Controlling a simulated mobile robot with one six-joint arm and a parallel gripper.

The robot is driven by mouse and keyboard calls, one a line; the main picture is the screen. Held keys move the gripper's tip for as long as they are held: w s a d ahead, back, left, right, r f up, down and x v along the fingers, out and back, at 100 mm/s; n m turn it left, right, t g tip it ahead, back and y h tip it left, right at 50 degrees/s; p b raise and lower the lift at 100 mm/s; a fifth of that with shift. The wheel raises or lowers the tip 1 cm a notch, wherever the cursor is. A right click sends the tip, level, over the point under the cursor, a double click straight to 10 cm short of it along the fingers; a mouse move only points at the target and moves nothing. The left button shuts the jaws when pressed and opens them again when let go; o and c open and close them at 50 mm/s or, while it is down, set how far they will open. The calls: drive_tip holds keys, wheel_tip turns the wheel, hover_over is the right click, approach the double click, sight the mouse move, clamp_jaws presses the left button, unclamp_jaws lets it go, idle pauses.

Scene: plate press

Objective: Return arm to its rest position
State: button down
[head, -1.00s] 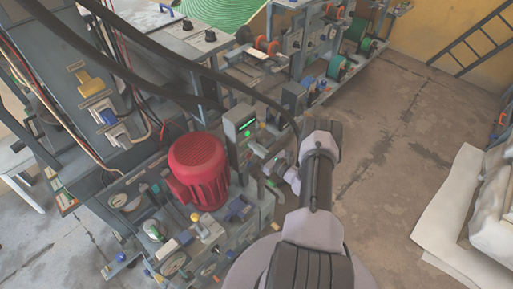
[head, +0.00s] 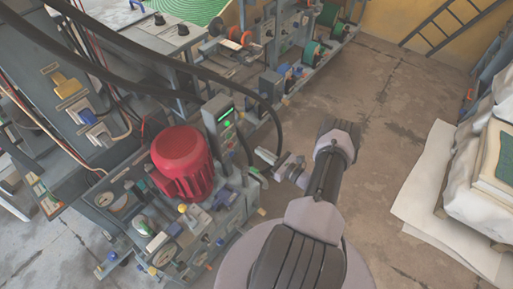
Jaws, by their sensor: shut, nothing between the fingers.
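My arm rises from the bottom centre of the head view, with its elbow end near the middle right. My gripper (head: 262,160) shows small at the end of the wrist, left of the upper arm link. It points left toward the press and looks shut and empty. The plate press (head: 150,225) fills the left half, with a red motor (head: 183,163) on it. A grey control box (head: 220,122) with green lights stands just left of my gripper. A clear gap to the gripper cannot be judged exactly.
Black hoses (head: 180,66) arch over the press near my arm. White sheets (head: 445,205) and a covered stack (head: 480,190) lie at the right. A dark ladder (head: 455,25) leans on the yellow wall. The concrete floor (head: 385,120) between is clear.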

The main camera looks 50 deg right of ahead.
idle(0.7)
drive_tip(key=w+a+r+n+g+y, duration=0.3)
drive_tip(key=w+a+r+n+y, duration=0.15)
drive_tip(key=a+r+n, duration=0.35)
drive_tip(key=w+a+r+n+g+y, duration=0.3)
drive_tip(key=w+a+r+g+y, duration=0.15)
drive_tip(key=r, duration=0.65)
drive_tip(key=s+a+r+n+g, duration=0.3)
drive_tip(key=a+r+n+g, duration=0.3)
drive_tip(key=a+r, duration=0.55)
drive_tip(key=s+a+r+n+h, duration=0.4)
drive_tip(key=s+a+r+n, duration=0.1)
drive_tip(key=s, duration=0.5)
drive_tip(key=s+a+r+n+t+h, duration=0.1)
drive_tip(key=s+a+r+n+h, duration=0.3)
drive_tip(key=s+a+n, duration=0.4)
drive_tip(key=shift+s+r+n+h, duration=0.3)
drive_tip(key=shift+s+r, duration=0.5)
drive_tip(key=shift+s, duration=0.05)
drive_tip(key=shift+a, duration=0.1)
